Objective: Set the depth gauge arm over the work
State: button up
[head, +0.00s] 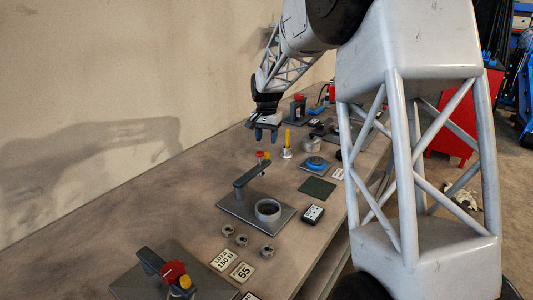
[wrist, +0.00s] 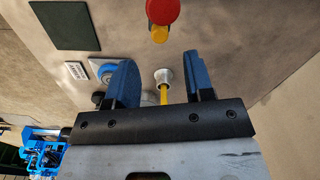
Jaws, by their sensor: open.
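A gauge stand on a grey base plate (head: 230,206) has a dark swing arm (head: 252,174) on a post. The arm points toward the far side, with a red and yellow knob (head: 262,155) at its end. A grey ring-shaped cup (head: 268,210), which looks like the work, stands on the plate's near right side, and the arm is not above it. My gripper (head: 266,136) is open and empty, above and beyond the knob. In the wrist view the gripper (wrist: 158,62) shows both blue fingers apart, with the red knob (wrist: 163,10) at the top edge, outside them.
A yellow rod in a metal holder (head: 287,151) stands right of the gripper; a blue round item (head: 316,163) and dark green mat (head: 317,187) lie further right. A second stand with a red dial (head: 172,271) is at the front. Several small metal rings (head: 228,230) and label plates lie between.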

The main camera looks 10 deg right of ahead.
aim_at(267, 153)
jog(key=shift+f, duration=3.35)
jog(key=shift+c, duration=0.3)
grip_shut()
